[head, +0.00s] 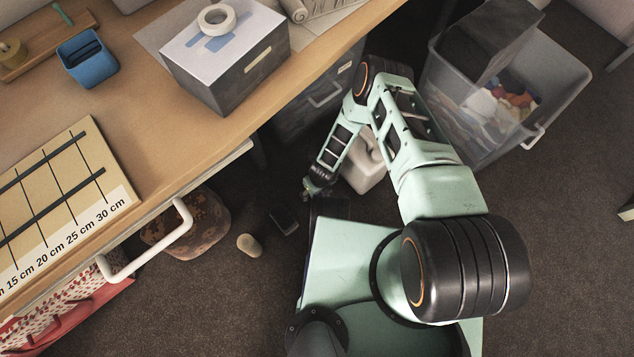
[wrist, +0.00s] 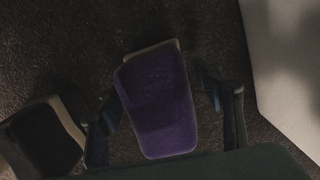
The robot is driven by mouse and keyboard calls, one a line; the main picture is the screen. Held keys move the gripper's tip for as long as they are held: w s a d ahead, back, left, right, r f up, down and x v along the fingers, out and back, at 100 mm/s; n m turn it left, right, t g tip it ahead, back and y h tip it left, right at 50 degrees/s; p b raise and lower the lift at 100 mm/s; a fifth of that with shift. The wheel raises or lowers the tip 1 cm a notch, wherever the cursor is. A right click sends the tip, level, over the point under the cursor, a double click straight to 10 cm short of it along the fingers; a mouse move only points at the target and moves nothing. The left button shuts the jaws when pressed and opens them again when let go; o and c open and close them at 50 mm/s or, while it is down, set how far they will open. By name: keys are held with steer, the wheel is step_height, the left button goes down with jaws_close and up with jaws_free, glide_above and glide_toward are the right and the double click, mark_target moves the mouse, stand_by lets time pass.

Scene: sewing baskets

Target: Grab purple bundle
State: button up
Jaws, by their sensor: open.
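My gripper (wrist: 162,118) is open, with one finger on each side of the bundle. I cannot tell whether either finger touches it. In the head view my gripper (head: 311,190) points down near the floor, under the arm. I cannot make out the bundle clearly in that view.
A dark-topped, pale-sided block (wrist: 42,138) lies left of the bundle. A pale container (head: 366,168) stands close to my gripper. A small dark item (head: 284,222) and a tan item (head: 249,245) lie on the floor. The desk (head: 215,135) is at the left; a clear bin (head: 455,110) stands right.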

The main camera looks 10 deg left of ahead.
steer(key=shift+w+a+f, duration=0.1)
steer(key=shift+w+f, duration=0.05)
steer(key=shift+f, duration=0.9)
steer(key=shift+f, duration=0.3)
steer(key=c, duration=1.3)
